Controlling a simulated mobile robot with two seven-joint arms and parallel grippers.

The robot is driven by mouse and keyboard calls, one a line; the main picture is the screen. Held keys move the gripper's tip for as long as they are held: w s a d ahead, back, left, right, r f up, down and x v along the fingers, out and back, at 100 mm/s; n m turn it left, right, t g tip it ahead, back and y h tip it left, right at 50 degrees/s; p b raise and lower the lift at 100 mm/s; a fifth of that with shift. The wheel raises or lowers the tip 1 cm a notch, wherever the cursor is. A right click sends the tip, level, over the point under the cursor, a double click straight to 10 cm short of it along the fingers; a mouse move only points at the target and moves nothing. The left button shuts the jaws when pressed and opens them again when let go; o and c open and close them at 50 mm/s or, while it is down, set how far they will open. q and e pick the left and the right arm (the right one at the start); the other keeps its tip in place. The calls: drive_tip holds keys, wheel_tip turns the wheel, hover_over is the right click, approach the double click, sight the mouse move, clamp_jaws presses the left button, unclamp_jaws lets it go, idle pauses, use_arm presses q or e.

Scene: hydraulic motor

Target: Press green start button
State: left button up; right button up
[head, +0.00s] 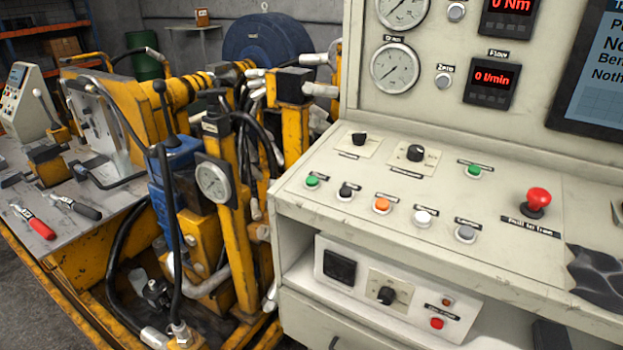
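Two green buttons sit on the sloped top of the beige control console (400,262). One green button (312,181) is at the left end of the front button row. The other green button (474,170) is farther back, near the middle, below a small black label. The labels are too small to read surely, so I cannot tell which is start. My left gripper is not in view.
Black, orange, white and grey controls share the front row. A red mushroom button (537,201) stands up at the right. Two black rotary knobs sit behind the row. Gauges and red displays (492,84) are on the upright panel. A yellow hydraulic rig (237,200) stands left.

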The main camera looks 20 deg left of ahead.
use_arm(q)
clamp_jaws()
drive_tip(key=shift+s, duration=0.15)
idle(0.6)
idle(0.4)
